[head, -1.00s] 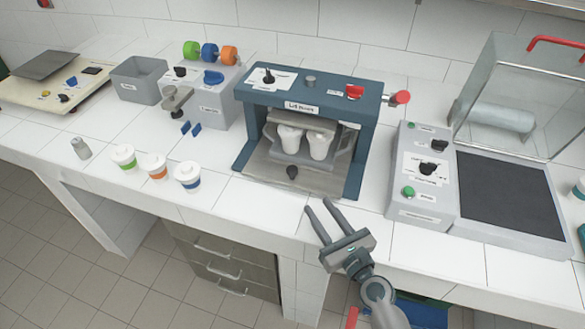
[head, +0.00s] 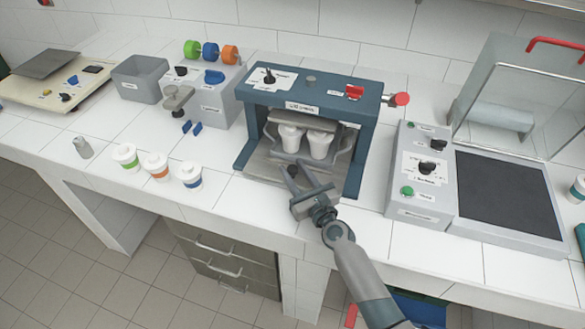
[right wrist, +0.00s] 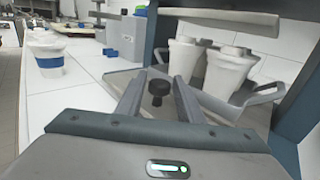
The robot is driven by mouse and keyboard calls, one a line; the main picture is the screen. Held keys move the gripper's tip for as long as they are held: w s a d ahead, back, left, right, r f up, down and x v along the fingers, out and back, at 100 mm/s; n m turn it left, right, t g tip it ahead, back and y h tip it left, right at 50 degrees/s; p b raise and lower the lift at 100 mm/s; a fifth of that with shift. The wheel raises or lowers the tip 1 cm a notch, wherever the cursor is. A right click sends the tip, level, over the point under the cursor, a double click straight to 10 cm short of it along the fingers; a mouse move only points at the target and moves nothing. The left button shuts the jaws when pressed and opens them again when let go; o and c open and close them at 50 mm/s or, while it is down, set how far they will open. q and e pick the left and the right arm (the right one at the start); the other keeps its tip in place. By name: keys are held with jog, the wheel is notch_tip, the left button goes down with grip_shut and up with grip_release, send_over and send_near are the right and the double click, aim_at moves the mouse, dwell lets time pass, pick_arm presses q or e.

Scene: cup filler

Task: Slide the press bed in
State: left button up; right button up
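The lid press (head: 365,120) is a dark blue frame at the middle of the counter. Its grey press bed (head: 262,166) lies in the opening and reaches toward the front. Two white cups (head: 290,138) stand on it in a grey holder with side handles. A black knob (right wrist: 157,88) stands up at the bed's front. My right gripper (head: 300,172) is at the bed's front, fingers pointing in toward the press. In the right wrist view its fingers are apart, one on each side of the knob, with a gap visible around it. My left gripper is not in view.
Three lidded cups (head: 157,167) stand left of the press. A grey machine with a dark pad (head: 505,195) and a raised clear cover is on the right. A red knob (head: 400,99) sticks out from the press's right side. The counter front by the press is clear.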

jog(key=shift+w+a, duration=0.2)
jog(key=shift+w, duration=0.25)
jog(key=shift+c, duration=0.7)
grip_shut()
jog(key=shift+w+d+b, duration=0.15)
jog(key=shift+w+b, duration=0.25)
jog(key=shift+w, duration=0.1)
jog(key=shift+r, duration=0.2)
jog(key=shift+o, duration=0.7)
grip_release()
jog(key=shift+w+f, duration=0.15)
